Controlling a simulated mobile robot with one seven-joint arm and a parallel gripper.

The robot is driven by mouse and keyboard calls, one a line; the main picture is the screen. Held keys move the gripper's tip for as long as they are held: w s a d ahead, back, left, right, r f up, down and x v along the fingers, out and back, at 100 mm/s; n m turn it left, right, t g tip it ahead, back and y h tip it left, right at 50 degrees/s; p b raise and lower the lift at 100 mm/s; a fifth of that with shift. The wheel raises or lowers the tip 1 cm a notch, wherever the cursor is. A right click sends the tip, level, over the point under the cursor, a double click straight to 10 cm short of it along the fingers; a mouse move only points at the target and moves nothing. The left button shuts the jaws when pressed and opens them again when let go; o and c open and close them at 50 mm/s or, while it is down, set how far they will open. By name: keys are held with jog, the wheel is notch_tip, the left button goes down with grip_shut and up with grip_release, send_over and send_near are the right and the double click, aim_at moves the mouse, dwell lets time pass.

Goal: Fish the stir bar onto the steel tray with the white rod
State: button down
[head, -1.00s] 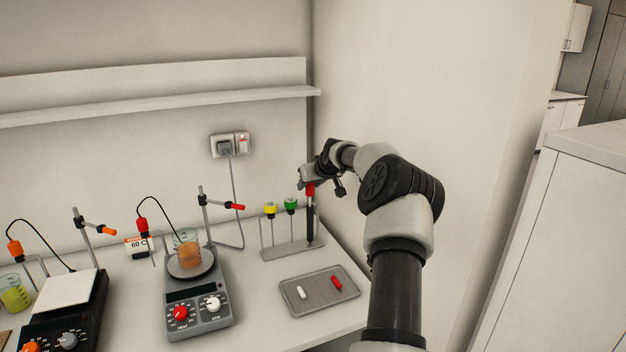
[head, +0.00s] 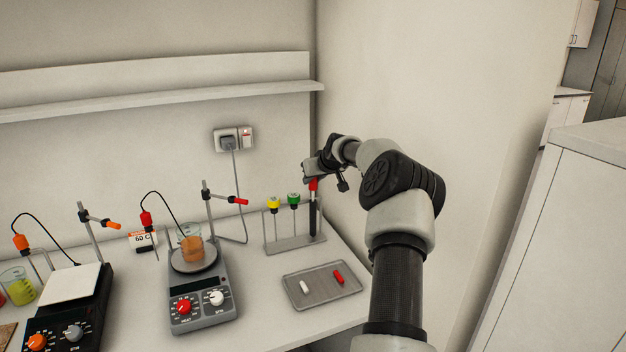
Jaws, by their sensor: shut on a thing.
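My gripper (head: 312,176) is at the right end of the rod rack (head: 296,243), shut on a red-topped rod (head: 314,186). The rod has a dark shaft and stands upright, its lower end at the rack. I see no plainly white rod. The steel tray (head: 291,292) lies in front of the rack, with a white stir bar (head: 305,287) and a red stir bar (head: 338,277) on it. A beaker (head: 190,241) of orange liquid stands on the grey hot plate (head: 202,301). No stir bar can be made out inside it.
Yellow-topped (head: 273,205) and green-topped (head: 294,199) rods stand in the rack left of my gripper. A clamp stand (head: 208,205) and a red probe (head: 147,219) flank the beaker. A second stirrer (head: 70,300) is at left. A wall is close on the right.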

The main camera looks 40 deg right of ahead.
jog(key=shift+r, duration=0.65)
dwell(0.3)
jog(key=shift+r+p, duration=2.45)
jog(key=shift+r, duration=1.35)
notch_tip(320, 180, up, 8)
jog(key=shift+f, duration=0.3)
